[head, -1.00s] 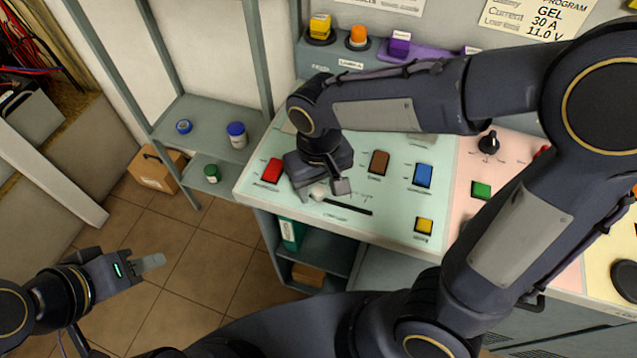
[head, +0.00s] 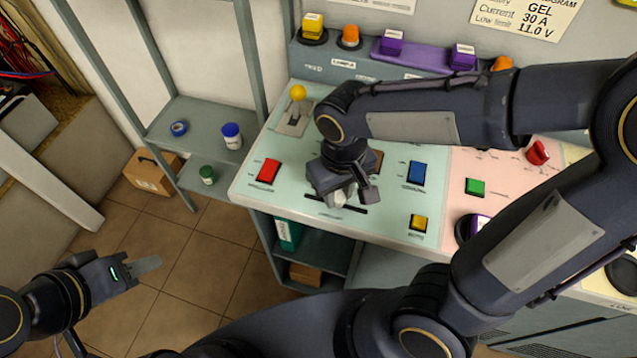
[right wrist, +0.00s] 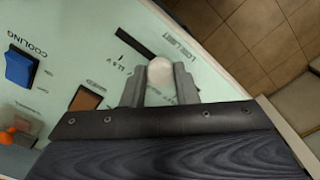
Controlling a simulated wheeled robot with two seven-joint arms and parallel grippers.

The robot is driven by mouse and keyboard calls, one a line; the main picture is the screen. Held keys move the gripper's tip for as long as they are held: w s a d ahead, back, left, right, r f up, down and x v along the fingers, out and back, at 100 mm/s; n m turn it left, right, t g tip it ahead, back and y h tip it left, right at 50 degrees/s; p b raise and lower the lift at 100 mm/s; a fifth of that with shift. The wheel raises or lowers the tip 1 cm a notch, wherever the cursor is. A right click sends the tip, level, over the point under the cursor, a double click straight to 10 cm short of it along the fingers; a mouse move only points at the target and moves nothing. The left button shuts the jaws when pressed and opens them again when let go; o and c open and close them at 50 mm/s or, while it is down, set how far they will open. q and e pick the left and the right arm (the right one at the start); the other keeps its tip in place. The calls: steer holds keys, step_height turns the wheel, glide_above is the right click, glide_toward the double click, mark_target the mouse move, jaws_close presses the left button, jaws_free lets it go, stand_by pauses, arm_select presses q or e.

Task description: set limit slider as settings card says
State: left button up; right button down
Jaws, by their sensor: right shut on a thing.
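The limit slider's white knob (right wrist: 160,72) sits between the fingers of my right gripper (right wrist: 158,88) in the right wrist view, and the gripper is shut on it. In the head view the right gripper (head: 345,194) is over the slider's black slot (head: 356,208), with the knob about midway along it. The settings card (head: 527,16) on the back wall reads GEL, 30 A and low limit 11.0 V. My left gripper (head: 147,265) hangs empty above the floor at left; its finger gap cannot be made out.
On the panel, a red switch (head: 268,171) is left of the slider, a blue switch (head: 416,173) and a yellow button (head: 418,222) right of it. A yellow-knobbed lever (head: 298,93) stands behind. Shelves with jars (head: 231,135) are at the left.

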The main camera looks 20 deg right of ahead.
mark_target(344, 198)
steer(key=shift+s+d, duration=0.3)
steer(key=shift+d, duration=0.15)
steer(key=c, duration=1.1)
jaws_free()
steer(key=shift+c, duration=0.2)
steer(key=shift+r, duration=0.1)
step_height(344, 198, up, 8)
steer(key=shift+f+p, duration=0.15)
steer(key=shift+p, duration=0.25)
